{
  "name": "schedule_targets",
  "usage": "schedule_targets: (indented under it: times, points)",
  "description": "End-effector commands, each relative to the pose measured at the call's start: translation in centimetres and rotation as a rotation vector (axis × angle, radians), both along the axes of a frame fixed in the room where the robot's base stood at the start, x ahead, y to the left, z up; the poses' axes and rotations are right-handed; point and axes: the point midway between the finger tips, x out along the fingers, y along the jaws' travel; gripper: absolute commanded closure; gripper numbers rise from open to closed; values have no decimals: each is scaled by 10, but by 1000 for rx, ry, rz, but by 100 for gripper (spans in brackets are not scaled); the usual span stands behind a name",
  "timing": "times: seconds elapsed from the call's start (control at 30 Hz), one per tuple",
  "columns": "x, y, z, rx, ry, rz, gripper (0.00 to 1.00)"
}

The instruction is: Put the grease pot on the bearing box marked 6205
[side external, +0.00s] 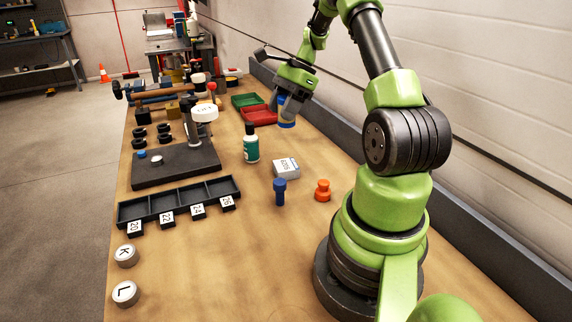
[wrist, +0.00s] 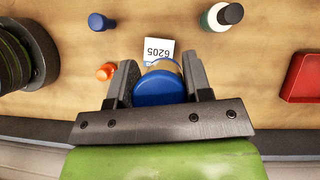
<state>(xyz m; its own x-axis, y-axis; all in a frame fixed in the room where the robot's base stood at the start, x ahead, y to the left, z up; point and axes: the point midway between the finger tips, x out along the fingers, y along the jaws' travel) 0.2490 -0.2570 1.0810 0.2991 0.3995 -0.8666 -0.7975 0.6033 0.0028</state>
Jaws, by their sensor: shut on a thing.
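The grease pot, with a blue lid and a tan body, is in my gripper (wrist: 160,78); its blue lid (wrist: 160,88) faces the wrist camera. In the side view my gripper (side external: 288,110) holds the pot (side external: 287,123) above the bench, with the jaws shut on its sides. The white bearing box (side external: 286,168) lies on the bench, nearer the side camera than the pot. In the wrist view the box (wrist: 158,46) shows the mark 6205, just beyond the pot, which partly hides its lower edge. Nothing is seen on the visible part of its top.
A blue peg-like part (side external: 280,190) and an orange part (side external: 323,190) stand near the box. A green bottle (side external: 251,145) stands to its left. Red (side external: 260,115) and green bins lie farther back. A black numbered tray (side external: 180,202) is at left.

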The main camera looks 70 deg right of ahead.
Motion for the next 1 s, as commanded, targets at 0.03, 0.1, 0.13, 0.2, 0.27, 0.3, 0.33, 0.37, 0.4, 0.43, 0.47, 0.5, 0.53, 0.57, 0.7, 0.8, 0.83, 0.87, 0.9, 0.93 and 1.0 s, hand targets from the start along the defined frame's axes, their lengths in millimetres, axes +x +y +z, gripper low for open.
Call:
schedule_targets:
  times: [0.03,0.1,0.13,0.2,0.27,0.3,0.33,0.37,0.4,0.43,0.47,0.5,0.53,0.57,0.7,0.8,0.83,0.87,0.9,0.93,1.0]
  points:
    - [-2,7,0,1,1,84,81]
    - [-5,14,0,-1,0,182,81]
    - [-6,16,0,-1,0,213,81]
    - [-8,20,-2,0,0,267,81]
    - [-9,22,-10,2,0,290,81]
    - [-10,22,-17,3,1,298,81]
    - [-10,23,-23,3,1,300,81]
    - [-10,23,-29,4,2,300,81]
    - [-10,22,-37,2,1,300,81]
    - [-9,22,-43,3,1,299,81]
    - [-10,22,-48,2,1,299,81]
    - [-10,22,-54,1,1,298,81]
    - [-9,22,-57,0,0,298,81]
    - [-9,22,-59,0,0,297,81]
    - [-9,22,-76,0,1,297,81]
    - [-9,22,-91,-1,1,297,81]
    - [-9,22,-94,-1,1,297,81]
    - [-9,22,-97,-1,1,297,81]
    - [-9,22,-99,-3,0,296,81]
    - [-9,22,-100,-4,-1,296,81]
    - [-9,21,-100,-5,-1,295,81]
